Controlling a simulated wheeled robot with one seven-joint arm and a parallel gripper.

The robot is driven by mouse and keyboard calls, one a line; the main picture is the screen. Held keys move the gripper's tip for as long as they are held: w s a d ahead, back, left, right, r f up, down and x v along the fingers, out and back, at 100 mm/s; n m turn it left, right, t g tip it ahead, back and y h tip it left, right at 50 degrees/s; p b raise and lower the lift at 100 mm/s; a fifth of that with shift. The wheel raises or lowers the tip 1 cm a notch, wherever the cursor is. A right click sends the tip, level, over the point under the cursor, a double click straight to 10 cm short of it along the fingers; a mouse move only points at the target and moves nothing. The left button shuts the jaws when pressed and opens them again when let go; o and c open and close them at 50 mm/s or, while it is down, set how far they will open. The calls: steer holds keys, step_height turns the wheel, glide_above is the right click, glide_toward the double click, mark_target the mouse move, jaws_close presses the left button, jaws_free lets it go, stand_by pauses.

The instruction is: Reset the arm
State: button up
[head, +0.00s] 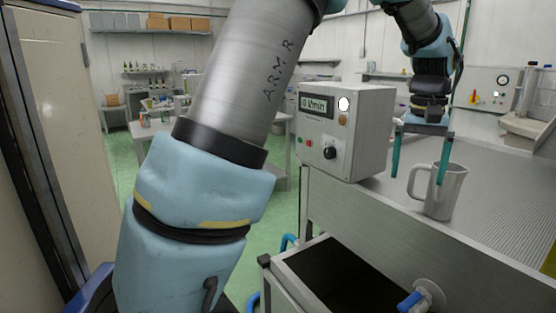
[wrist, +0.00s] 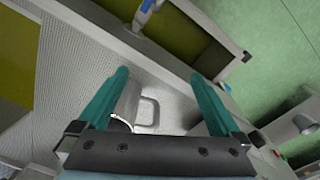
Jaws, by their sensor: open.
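My gripper (head: 419,172) hangs from my arm at the right of the head view, its two teal fingers spread wide and pointing down, with nothing held. A grey metal mug (head: 447,197) stands upright on the ribbed metal worktop (head: 500,185), its handle towards the left. One finger overlaps the mug in the head view; whether they touch I cannot tell. In the wrist view my gripper (wrist: 160,76) also shows open. The mug (wrist: 128,105) and its handle show between the fingers, with part of the mug hidden by the left finger and the gripper body.
A grey control box (head: 362,135) with a display and knob stands on the worktop left of my gripper. An open dark basin (head: 345,275) with a blue-handled valve (head: 411,301) lies at the front. A tall cabinet (head: 45,130) is at left; green floor (head: 125,165) lies beyond.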

steer(key=w+a+f+n, duration=0.1)
steer(key=w+a+f, duration=0.15)
steer(key=a, duration=0.75)
steer(key=w+a+f+n, duration=0.15)
steer(key=a+f, duration=0.25)
steer(key=a, duration=0.6)
steer(key=s+a+f+n, duration=0.1)
steer(key=s+a, duration=0.3)
steer(key=a, duration=0.4)
steer(key=s+a+f+n+t, duration=0.1)
steer(key=s+a+f, duration=0.3)
steer(key=a, duration=0.4)
steer(key=shift+a+f, duration=0.2)
steer(key=shift+a, duration=0.15)
steer(key=shift+s, duration=0.1)
